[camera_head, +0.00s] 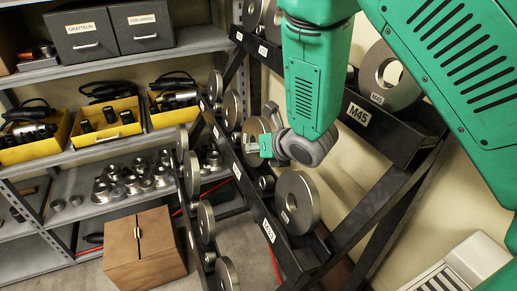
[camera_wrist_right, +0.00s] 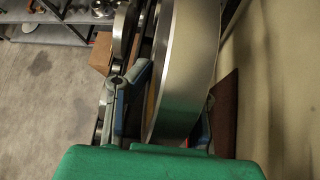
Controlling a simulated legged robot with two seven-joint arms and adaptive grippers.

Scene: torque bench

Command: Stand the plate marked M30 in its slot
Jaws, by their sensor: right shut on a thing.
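My right gripper (camera_head: 268,148) reaches in from the upper right to the middle of the black sloping rack (camera_head: 258,205). It is shut on a steel plate (camera_head: 252,127), a thick round disc partly hidden behind the gripper. In the right wrist view, the plate (camera_wrist_right: 188,65) stands on edge between the fingers and fills the middle. No marking on it can be read there, so I cannot confirm M30. I cannot tell whether it touches the rack. My left gripper is not in view.
A large holed plate (camera_head: 390,77) stands at the rack's M45 label (camera_head: 358,113). Another plate (camera_head: 298,202) stands just below my gripper. Shelves with yellow bins (camera_head: 108,133) are at left. A brown box (camera_head: 143,250) sits on the floor beside the rack.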

